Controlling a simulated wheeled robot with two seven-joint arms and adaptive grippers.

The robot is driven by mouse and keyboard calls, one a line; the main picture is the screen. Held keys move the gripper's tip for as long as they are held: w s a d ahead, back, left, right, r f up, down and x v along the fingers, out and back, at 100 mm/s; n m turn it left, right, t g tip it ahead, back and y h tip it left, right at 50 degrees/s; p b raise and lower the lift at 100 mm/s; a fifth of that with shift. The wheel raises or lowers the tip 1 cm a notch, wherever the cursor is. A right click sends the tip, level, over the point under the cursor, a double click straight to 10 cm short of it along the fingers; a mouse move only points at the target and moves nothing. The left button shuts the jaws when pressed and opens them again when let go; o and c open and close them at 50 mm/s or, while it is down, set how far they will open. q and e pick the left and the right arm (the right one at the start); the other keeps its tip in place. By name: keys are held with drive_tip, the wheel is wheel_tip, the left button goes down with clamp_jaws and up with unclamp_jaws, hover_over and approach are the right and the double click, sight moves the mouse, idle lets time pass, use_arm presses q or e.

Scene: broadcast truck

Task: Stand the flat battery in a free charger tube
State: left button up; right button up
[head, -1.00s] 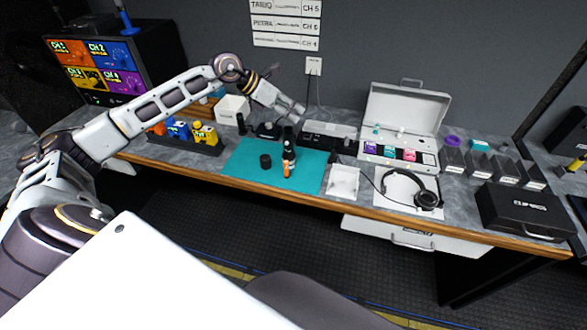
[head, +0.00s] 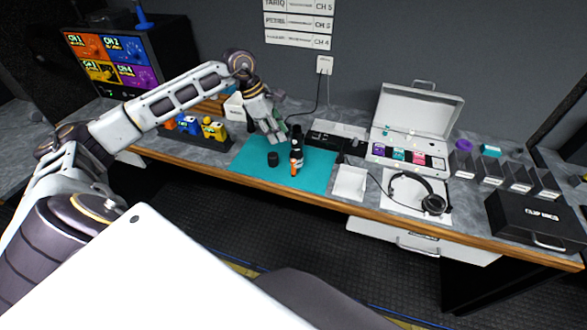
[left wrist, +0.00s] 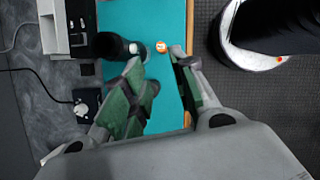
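A small orange battery (head: 294,171) is on the teal mat (head: 247,165), close in front of a black upright device (head: 297,146). In the left wrist view the battery (left wrist: 161,46) shows a round orange end beside the black device (left wrist: 113,45). My left gripper (head: 274,136) is above the back of the mat, left of the device. In the left wrist view its green-padded fingers (left wrist: 160,75) are apart with nothing between them. A white and black unit (head: 338,130), perhaps the charger, stands behind the mat; its tubes are unclear. My right gripper is not in view.
A white tray (head: 350,184), headphones (head: 432,203) and an open white case (head: 418,112) are to the right. Yellow and blue packs (head: 212,129) stand left. The mat's front is mostly clear.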

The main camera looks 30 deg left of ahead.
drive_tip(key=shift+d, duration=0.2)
use_arm(q)
drive_tip(key=p, duration=0.1)
hover_over(293, 160)
drive_tip(key=s+a, duration=0.1)
drive_tip(key=a, duration=0.1)
wheel_tip(293, 160, down, 7)
drive_tip(key=shift+d, duration=0.1)
drive_tip(key=shift+w+d+f, duration=0.1)
drive_tip(key=shift+d+f, duration=0.05)
drive_tip(key=shift+f, duration=0.35)
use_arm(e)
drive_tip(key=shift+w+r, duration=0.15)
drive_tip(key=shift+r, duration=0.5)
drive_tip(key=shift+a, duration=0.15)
